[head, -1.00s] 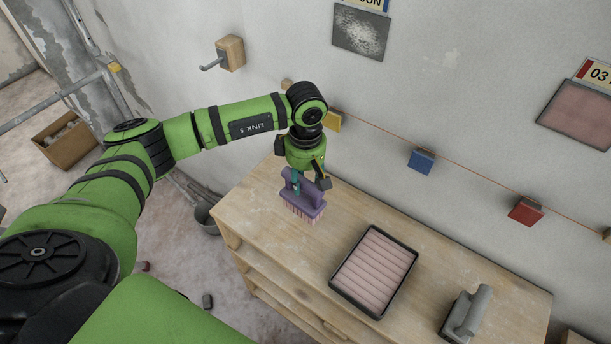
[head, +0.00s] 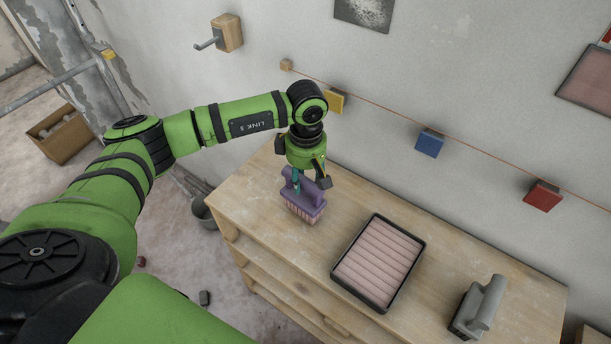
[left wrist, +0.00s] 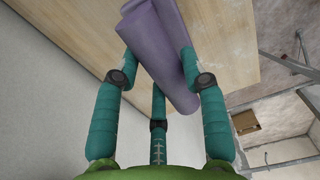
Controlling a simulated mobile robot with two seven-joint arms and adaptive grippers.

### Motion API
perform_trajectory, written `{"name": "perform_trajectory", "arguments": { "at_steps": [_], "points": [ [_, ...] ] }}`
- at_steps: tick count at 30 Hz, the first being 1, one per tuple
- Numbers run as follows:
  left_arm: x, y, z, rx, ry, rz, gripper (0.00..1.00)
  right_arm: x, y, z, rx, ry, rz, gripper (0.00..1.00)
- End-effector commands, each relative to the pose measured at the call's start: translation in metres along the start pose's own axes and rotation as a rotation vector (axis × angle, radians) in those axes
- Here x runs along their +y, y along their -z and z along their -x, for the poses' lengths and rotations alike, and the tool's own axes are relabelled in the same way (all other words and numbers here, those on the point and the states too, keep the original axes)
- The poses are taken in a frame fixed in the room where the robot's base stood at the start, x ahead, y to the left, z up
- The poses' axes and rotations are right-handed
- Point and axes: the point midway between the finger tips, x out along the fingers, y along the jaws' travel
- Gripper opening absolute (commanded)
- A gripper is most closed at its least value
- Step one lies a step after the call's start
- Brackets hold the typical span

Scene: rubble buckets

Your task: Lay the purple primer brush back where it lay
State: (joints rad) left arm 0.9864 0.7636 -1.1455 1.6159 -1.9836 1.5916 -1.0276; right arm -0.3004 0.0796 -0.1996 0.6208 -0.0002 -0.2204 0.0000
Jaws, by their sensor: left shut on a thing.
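The purple primer brush (head: 303,198) has a purple handle and body with pinkish bristles pointing down. It is at the left end of the wooden workbench top in the head view. My left gripper (head: 304,180) is shut on its handle from above. In the left wrist view, the teal fingers of my left gripper (left wrist: 158,85) close around the purple brush (left wrist: 160,45). The bristles look at or just above the bench top; I cannot tell whether they touch it. My right gripper is not in view.
A black-rimmed tray (head: 418,250) with pink ridges lies on the wooden bench (head: 255,205) right of the brush. A grey tool (head: 480,305) stands farther right. Yellow, blue (head: 429,143) and red (head: 542,195) blocks line the wall behind. A bucket (head: 203,211) stands left of the bench.

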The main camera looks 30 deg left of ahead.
Motion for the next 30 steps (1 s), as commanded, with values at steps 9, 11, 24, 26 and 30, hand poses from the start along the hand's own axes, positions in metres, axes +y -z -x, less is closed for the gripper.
{"name": "perform_trajectory", "arguments": {
  "at_steps": [9,11,24,26,30],
  "points": [
    [0.0,0.0,-0.007,0.0,-0.001,0.0,0.0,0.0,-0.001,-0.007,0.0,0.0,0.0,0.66],
    [0.0,0.0,-0.008,0.0,-0.001,0.0,0.0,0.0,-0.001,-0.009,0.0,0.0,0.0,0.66],
    [0.0,0.0,-0.013,0.0,0.0,0.0,0.7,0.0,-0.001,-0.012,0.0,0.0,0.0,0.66],
    [0.0,0.0,-0.013,0.0,0.0,0.0,0.7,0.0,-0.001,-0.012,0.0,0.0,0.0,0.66],
    [0.0,0.0,-0.013,0.0,0.001,0.0,0.97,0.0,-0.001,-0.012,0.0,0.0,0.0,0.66]
  ]
}}
